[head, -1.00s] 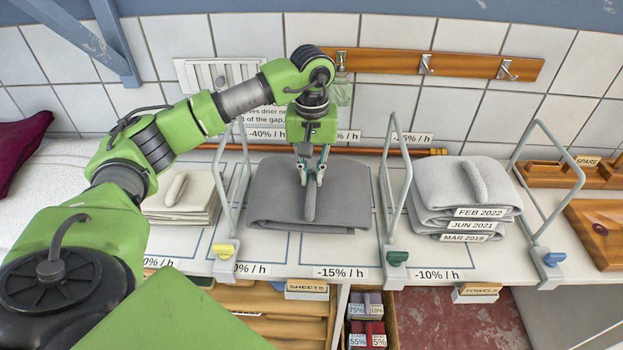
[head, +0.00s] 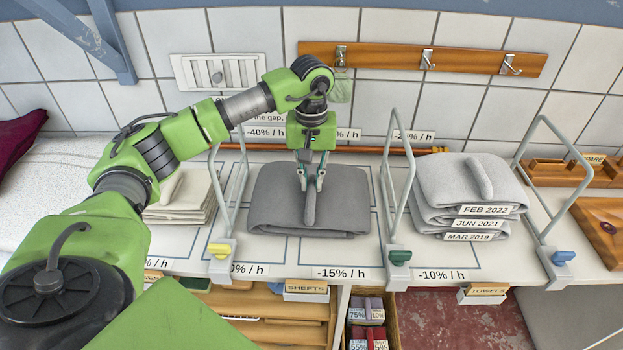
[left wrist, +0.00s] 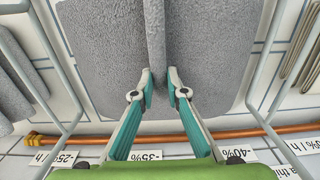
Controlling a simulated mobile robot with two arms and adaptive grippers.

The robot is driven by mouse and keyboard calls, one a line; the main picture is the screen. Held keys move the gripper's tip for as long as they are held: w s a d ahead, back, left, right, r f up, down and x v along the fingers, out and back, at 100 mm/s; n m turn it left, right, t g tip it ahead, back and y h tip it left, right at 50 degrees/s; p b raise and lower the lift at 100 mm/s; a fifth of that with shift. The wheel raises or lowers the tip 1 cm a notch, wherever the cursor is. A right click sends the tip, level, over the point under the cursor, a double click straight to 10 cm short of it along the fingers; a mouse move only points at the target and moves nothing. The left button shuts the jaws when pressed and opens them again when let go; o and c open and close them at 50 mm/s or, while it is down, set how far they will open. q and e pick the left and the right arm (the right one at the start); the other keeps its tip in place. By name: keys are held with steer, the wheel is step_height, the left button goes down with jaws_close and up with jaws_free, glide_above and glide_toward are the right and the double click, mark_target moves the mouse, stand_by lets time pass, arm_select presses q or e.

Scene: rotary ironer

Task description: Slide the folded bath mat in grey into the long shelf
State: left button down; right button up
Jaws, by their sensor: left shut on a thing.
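The folded grey bath mat (head: 268,205) lies flat on the long white shelf (head: 285,254), in the bay between the yellow-clip and green-clip dividers. A raised ridge (head: 310,208) runs up the middle of its top. My left gripper (head: 310,184) comes down from above, with its fingers on either side of the ridge's far end, shut on it. In the left wrist view the mat (left wrist: 105,60) spreads on both sides of the fingers (left wrist: 160,88). The mat's underside is hidden. My right gripper is not in view.
Wire dividers with a yellow clip (head: 219,250) and a green clip (head: 399,257) flank the bay. A lighter grey labelled stack (head: 445,185) stands in the right bay, a cream stack (head: 185,200) in the left. A copper pipe (head: 400,150) runs behind.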

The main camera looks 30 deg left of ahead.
arm_select(q)
steer(key=shift+f, duration=0.25)
steer(key=c, duration=1.9)
jaws_free()
steer(key=shift+r, duration=0.1)
step_height(320, 180, up, 12)
steer(key=shift+f, duration=0.1)
